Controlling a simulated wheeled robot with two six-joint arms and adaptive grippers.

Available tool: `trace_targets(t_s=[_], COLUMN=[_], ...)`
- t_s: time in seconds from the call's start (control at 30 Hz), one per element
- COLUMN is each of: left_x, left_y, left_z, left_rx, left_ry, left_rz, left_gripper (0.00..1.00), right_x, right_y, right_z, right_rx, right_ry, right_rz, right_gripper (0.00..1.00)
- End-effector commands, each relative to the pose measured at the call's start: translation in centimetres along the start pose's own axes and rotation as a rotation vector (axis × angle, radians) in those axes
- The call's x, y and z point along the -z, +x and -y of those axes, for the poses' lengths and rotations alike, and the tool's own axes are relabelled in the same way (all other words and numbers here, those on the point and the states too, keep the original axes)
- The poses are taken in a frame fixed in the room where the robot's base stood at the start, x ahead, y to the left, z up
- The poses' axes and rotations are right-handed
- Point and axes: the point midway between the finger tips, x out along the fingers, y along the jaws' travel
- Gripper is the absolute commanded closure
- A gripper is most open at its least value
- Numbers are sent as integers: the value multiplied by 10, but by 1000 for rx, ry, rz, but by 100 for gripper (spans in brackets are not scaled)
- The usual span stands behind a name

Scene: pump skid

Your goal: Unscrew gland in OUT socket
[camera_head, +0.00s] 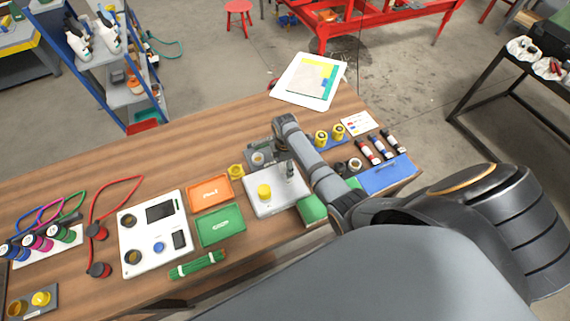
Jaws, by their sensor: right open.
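A white block (262,208) stands near the middle of the wooden bench. A yellow round gland-like part (264,191) sits upright on its left half. My right gripper (290,174) hangs down over the right half of the block, to the right of the yellow part and apart from it. It is small in the picture, open, with nothing visible in it. What is directly under it is hidden. I cannot read any OUT mark. My left gripper is not in view.
A yellow ring (236,171) and a grey fixture (259,156) lie close by. Orange (209,193) and green (220,226) trays and a white panel (152,263) stand left. Yellow parts (338,131), dark-capped cylinders (377,148) and a blue tray (386,176) are right.

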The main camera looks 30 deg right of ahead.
Motion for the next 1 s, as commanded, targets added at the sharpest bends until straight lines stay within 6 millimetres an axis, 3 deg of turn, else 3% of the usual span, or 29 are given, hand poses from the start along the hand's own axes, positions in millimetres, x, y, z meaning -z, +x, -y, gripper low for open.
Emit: trace_targets(t_s=[0.1, 0.27, 0.5, 0.73, 1.0], left_x=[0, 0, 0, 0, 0], left_y=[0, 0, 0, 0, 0], left_z=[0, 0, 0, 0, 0], left_rx=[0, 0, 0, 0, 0], left_ry=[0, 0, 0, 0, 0], left_rz=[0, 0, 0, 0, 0], left_gripper=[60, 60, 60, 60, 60], right_x=[0, 0, 0, 0, 0], right_y=[0, 0, 0, 0, 0], right_z=[0, 0, 0, 0, 0], right_rx=[0, 0, 0, 0, 0], right_ry=[131, 182, 516, 558, 556], right_rz=[0, 0, 0, 0, 0], right_gripper=[30, 30, 30, 30, 65])
